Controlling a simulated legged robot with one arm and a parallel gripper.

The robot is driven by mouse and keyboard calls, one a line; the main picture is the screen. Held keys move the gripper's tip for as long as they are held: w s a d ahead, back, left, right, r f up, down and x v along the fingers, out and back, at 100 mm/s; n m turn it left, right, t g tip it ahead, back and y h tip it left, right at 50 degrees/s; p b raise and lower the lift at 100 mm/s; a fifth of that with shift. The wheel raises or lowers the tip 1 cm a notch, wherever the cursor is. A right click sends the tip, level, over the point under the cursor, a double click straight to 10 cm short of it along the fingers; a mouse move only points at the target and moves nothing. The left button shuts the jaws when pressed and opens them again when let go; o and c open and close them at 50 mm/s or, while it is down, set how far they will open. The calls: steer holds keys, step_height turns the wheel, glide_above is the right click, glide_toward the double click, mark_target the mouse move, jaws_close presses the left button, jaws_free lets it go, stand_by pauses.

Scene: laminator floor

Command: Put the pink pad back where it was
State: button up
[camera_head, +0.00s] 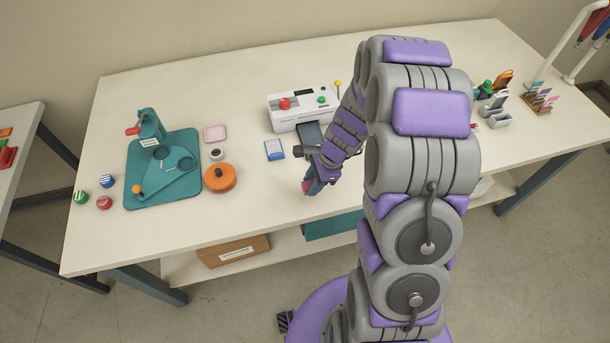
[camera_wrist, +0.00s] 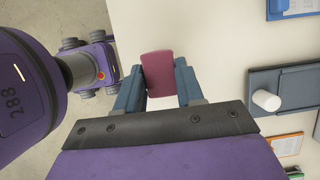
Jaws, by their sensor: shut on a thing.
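My gripper (camera_wrist: 158,86) is shut on a dark pink pad (camera_wrist: 158,73), held between its blue fingertips in the wrist view. In the head view my gripper (camera_head: 314,181) is near the table's front edge, in front of the white machine (camera_head: 300,110), and mostly hides the held pad. A pale pink square pad (camera_head: 215,133) lies on the table to the left, beside the teal mat (camera_head: 190,192). A blue-and-white pad (camera_head: 274,149) lies between it and my gripper.
An orange round pot (camera_head: 219,178) and a small grey cup (camera_head: 216,154) stand right of the teal press (camera_head: 150,127). Stands with cards (camera_head: 540,100) are at the far right. Bare table lies left of my gripper.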

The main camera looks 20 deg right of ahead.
steer(key=w, duration=0.5)
steer(key=shift+w+a+f+b, duration=0.15)
steer(key=shift+w+f+b, duration=0.15)
steer(key=shift+w+b, duration=0.1)
step_height(320, 180, down, 4)
steer(key=shift+w+r+b, duration=0.1)
steer(key=shift+w+b, duration=0.05)
steer(key=shift+b, duration=0.6)
steer(key=shift+r, duration=0.15)
steer(key=o, duration=1)
